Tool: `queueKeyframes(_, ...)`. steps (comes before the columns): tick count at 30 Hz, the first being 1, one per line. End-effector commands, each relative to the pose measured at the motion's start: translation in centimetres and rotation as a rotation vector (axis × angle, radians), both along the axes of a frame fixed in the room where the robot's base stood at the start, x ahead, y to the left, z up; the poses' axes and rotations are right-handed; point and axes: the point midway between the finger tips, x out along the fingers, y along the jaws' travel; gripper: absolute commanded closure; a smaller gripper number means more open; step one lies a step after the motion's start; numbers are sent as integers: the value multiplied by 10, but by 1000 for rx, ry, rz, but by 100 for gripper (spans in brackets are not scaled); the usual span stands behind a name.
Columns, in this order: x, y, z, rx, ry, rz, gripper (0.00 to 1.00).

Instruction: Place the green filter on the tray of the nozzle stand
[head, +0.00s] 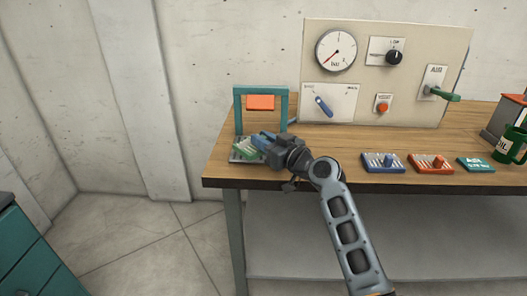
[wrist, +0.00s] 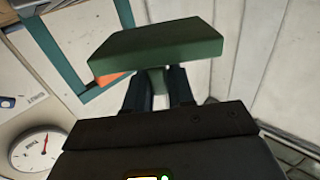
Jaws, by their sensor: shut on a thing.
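The green filter (head: 244,147) is at the left end of the workbench, low in front of the nozzle stand (head: 238,106), a teal frame with an orange block hanging from its top. The stand's grey tray (head: 240,160) shows below the filter. My gripper (head: 259,141) is shut on the filter and reaches in from the right. In the wrist view, the green filter (wrist: 155,48) spans the fingertips, with the teal frame behind it. I cannot tell whether the filter touches the tray, as the gripper and filter hide much of it.
A panel (head: 455,40) with a gauge (head: 336,50), switches and a green lever stands at the back. A blue filter (head: 383,162), a red-orange filter (head: 431,163) and a teal card (head: 475,164) lie right of my arm. A green mug (head: 511,145) stands at the far right.

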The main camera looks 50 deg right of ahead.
Motion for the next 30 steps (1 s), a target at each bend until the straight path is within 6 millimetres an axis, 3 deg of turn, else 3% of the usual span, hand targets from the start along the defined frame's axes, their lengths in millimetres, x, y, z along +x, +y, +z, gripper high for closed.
queueKeyframes(9, 0, -1, -38, 1, 1, -1, 100)
queueKeyframes(23, 0, 0, -43, -1, 0, -1, 100)
queueKeyframes(24, 0, 0, -43, -1, 0, -1, 75)
queueKeyframes(30, 0, 0, -42, 0, 0, -1, 56)
